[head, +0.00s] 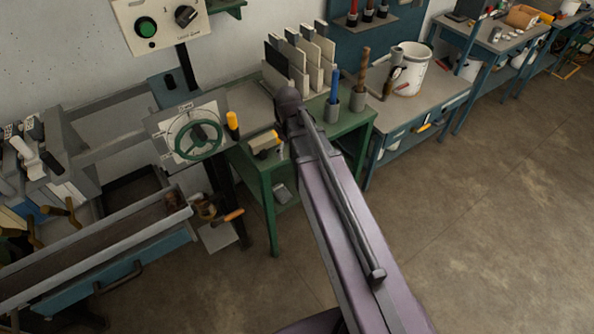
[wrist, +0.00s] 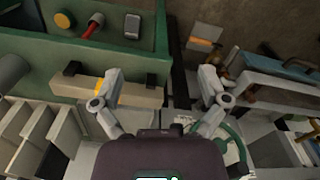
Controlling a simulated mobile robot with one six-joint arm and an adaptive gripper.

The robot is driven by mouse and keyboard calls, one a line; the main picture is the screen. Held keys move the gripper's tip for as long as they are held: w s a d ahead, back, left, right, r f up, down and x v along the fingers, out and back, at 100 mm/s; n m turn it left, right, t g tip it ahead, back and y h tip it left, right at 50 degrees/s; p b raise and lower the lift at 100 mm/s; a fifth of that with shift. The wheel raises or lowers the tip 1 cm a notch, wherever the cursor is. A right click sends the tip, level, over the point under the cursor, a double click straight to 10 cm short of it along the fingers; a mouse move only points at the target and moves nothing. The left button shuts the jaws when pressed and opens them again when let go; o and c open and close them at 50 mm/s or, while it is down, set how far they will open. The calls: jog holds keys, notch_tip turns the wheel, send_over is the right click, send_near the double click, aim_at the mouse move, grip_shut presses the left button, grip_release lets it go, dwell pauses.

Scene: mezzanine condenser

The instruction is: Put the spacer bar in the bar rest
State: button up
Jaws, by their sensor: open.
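A pale beige bar-shaped block (wrist: 130,92) lies along the green bench edge in the wrist view, with a black upright near each end and a yellow patch near its middle. It seems to be the pale and yellow piece (head: 263,143) in the head view. I cannot tell whether it is the spacer bar, the bar rest or both together. My gripper (wrist: 162,72) is open, its two fingers spread wide. The left finger overlaps the beige block in the picture; I cannot tell whether they touch. The right finger is beyond the block's end. In the head view, my arm mostly hides the gripper.
A green handwheel (head: 198,140) and a yellow-topped handle (head: 232,124) stand left of the green bench (head: 355,119). Upright pale plates (head: 317,50) and a blue-handled tool (head: 334,85) stand on the bench. A white bucket (head: 411,70) is farther right. Open floor lies at right.

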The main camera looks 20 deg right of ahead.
jog(key=s+m, duration=0.6)
jog(key=s, duration=0.3)
jog(key=shift+m, duration=0.4)
jog(key=shift+a, duration=0.1)
